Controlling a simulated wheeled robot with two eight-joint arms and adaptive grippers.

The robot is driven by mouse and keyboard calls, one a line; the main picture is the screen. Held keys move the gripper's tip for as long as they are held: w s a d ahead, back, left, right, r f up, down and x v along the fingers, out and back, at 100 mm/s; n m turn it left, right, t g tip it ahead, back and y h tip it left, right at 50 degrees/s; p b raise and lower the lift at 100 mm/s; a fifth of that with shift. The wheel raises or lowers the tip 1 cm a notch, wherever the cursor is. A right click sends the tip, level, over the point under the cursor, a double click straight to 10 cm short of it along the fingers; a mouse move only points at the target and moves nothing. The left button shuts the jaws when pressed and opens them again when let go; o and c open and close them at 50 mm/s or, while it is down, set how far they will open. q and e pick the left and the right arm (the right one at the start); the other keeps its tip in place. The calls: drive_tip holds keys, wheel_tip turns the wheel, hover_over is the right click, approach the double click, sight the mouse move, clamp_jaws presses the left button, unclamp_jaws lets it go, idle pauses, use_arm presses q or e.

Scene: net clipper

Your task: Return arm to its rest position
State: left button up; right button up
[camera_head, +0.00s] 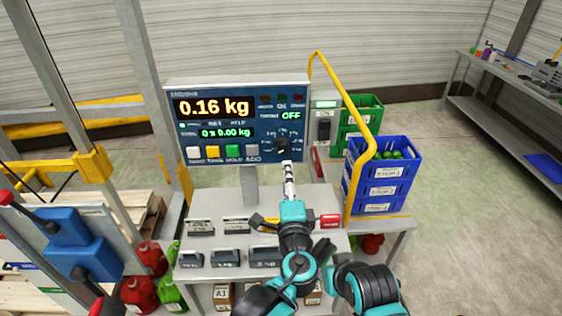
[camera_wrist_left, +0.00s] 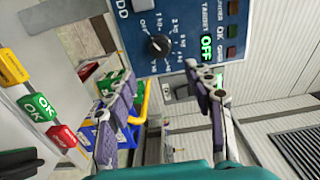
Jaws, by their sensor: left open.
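My left gripper (camera_head: 288,172) is raised in front of the scale's display panel (camera_head: 222,88), its fingertips just below the black dial knob (camera_head: 283,145). In the left wrist view my left gripper (camera_wrist_left: 160,72) is open, its two fingers apart with nothing between them. The knob (camera_wrist_left: 158,45) shows beyond the fingertips, apparently clear of them. The panel reads 0.16 kg, with OFF in green beside the knob. My right gripper is not in view.
Below the panel is a bench (camera_head: 322,204) with labelled weights and small blocks. Blue crates (camera_head: 380,188) stand right of it, behind a yellow rail (camera_head: 364,160). A blue device (camera_head: 75,245) and pallets are at left. Open floor lies at right.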

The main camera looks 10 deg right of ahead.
use_arm(q)
drive_tip(key=s+a+f+n+g+y+b, duration=0.1)
drive_tip(key=a+f+n+g+y, duration=0.25)
drive_tip(key=a, duration=0.75)
drive_tip(key=s+a+f+n+g+y+b, duration=0.15)
drive_tip(key=a+f+n, duration=0.35)
drive_tip(key=a, duration=0.6)
drive_tip(key=s+a+f+n+g+h, duration=0.1)
drive_tip(key=s+a+f+n+g, duration=0.2)
drive_tip(key=s, duration=0.4)
drive_tip(key=s+a+f+n+g+h, duration=0.2)
drive_tip(key=s+a+f+n+g, duration=0.1)
drive_tip(key=s+f+n, duration=0.2)
drive_tip(key=s+n, duration=0.2)
drive_tip(key=s, duration=0.1)
drive_tip(key=shift+a+f+b, duration=0.3)
drive_tip(key=shift+f, duration=0.1)
